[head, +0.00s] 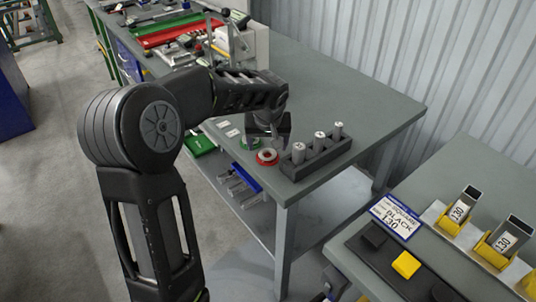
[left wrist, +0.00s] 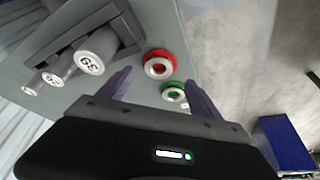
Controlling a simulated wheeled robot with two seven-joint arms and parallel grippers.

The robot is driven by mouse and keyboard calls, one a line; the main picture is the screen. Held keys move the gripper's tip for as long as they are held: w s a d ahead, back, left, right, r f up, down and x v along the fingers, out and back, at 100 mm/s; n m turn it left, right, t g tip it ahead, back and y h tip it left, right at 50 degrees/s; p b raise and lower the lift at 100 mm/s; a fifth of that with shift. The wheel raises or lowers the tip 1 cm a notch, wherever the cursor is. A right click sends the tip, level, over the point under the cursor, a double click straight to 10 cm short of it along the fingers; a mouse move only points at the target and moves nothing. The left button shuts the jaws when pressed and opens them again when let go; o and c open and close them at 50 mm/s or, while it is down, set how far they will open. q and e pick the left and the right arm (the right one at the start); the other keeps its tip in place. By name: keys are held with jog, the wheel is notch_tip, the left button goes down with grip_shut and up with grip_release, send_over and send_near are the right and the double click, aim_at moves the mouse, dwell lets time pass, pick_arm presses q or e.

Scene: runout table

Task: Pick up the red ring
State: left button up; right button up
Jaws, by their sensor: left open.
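The red ring (head: 267,157) lies on the grey table near its front edge, beside the dark block that holds pegs. It is red with a pale inner ring and also shows in the left wrist view (left wrist: 160,64). My left gripper (head: 267,140) is above the table close to the red ring, with its fingers pointing down. The red ring lies beyond the fingertips there. My right gripper is in neither view.
A green ring (left wrist: 174,92) lies beside the red one. The dark block (head: 318,156) with several metal pegs stands just right of the red ring. White labels (head: 229,129) lie to the left. The table's right part (head: 350,100) is clear.

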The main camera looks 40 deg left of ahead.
aim_at(267, 156)
pick_arm(q)
jog(key=shift+w+a+f, duration=0.1)
jog(key=shift+f, duration=0.2)
jog(key=shift+f, duration=0.1)
jog(key=shift+w+a+f+p, duration=0.1)
jog(key=shift+w+f+p, duration=0.05)
jog(key=shift+f+p, duration=0.2)
jog(key=p+x, duration=0.1)
jog(key=x, duration=0.3)
jog(key=shift+w, duration=0.15)
jog(key=c, duration=1.6)
